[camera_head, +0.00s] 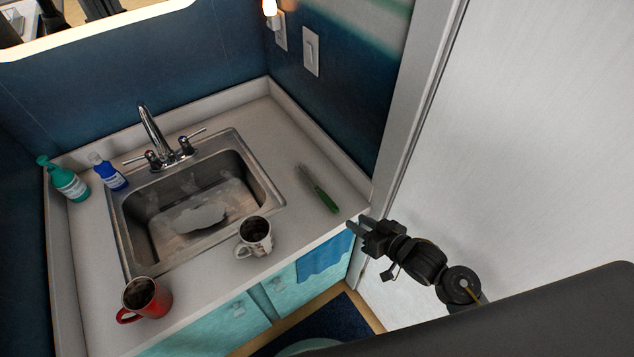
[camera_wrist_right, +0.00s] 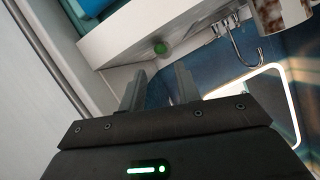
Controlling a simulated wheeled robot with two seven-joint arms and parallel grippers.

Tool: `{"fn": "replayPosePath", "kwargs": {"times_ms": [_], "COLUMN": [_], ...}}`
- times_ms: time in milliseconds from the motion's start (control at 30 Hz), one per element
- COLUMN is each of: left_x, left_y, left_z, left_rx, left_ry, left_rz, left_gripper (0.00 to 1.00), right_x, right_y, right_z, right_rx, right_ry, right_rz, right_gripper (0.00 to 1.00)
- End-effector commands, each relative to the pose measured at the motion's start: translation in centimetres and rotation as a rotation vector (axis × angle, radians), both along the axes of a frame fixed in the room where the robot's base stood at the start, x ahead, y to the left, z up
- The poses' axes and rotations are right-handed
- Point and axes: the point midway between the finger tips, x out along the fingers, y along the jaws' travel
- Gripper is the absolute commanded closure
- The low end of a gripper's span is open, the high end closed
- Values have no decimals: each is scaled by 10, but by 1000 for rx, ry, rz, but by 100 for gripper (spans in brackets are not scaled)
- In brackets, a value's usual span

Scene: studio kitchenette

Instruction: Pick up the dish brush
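The dish brush (camera_head: 319,191) lies on the counter to the right of the sink, its green handle pointing toward the front edge and its pale head toward the back wall. In the right wrist view the green handle end (camera_wrist_right: 160,48) shows beyond the fingers. My right gripper (camera_head: 354,226) is at the counter's front right corner, apart from the brush. It also shows in the wrist view (camera_wrist_right: 160,88), with its two fingers spread and nothing between them. My left gripper is in neither view.
A white patterned mug (camera_head: 255,238) stands between sink and front edge, left of the brush. A red mug (camera_head: 146,297) is at the front left. The sink (camera_head: 208,208) has a faucet (camera_head: 155,130). Green (camera_head: 68,183) and blue (camera_head: 109,174) bottles stand at left. A door (camera_head: 530,140) is at right.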

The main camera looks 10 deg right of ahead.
Motion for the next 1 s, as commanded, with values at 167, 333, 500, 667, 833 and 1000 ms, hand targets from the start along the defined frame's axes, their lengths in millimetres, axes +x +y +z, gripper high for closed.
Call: {"fn": "replayPosePath", "kwargs": {"times_ms": [167,333,500,667,833,1000], "left_x": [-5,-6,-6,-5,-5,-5], "left_y": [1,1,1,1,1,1], "left_z": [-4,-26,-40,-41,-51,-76], "left_rx": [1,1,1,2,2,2], "left_ry": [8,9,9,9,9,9], "left_rz": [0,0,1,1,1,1], "left_gripper": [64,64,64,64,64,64], "right_x": [3,24,42,46,53,73], "right_y": [3,14,24,27,30,39], "right_z": [2,-11,-17,-16,-22,-31], "right_rx": [4,6,4,3,3,3], "right_ry": [-9,-11,-9,-8,-8,-11], "right_rz": [3,4,2,3,2,2], "right_gripper": [67,67,67,67,67,67]}}
